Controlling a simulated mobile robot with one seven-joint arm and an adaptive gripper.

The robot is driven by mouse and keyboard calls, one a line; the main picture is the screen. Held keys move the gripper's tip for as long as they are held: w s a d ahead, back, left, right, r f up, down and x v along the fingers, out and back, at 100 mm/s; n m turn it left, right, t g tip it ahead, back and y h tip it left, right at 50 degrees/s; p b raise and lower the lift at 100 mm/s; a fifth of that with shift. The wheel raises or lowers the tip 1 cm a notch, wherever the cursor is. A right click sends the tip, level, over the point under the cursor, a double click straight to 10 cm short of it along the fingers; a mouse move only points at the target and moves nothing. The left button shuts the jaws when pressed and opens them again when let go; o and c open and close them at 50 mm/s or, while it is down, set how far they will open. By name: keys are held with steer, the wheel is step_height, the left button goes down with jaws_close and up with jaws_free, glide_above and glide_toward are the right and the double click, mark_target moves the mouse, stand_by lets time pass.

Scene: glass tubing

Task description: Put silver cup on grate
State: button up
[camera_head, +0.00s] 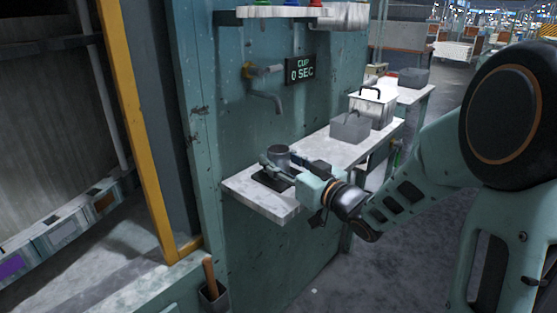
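The silver cup (279,153) is a small grey metal cup standing upright near the left end of the white shelf. The dark grate (268,181) is a flat black patch on the shelf top, partly hidden by my gripper. The cup appears at the back edge of the grate; I cannot tell whether it rests on it or is held just above. My gripper (279,160) reaches in from the right, low over the shelf, with its fingers apart on either side of the cup. Whether the fingers press on the cup is too small to tell.
A yellow post (140,130) stands at left.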

steer(key=o, duration=0.3)
steer(key=shift+r, duration=0.15)
steer(key=shift+d+r, duration=0.1)
steer(key=shift+r, duration=0.05)
steer(key=p+v, duration=0.2)
steer(key=v, duration=1)
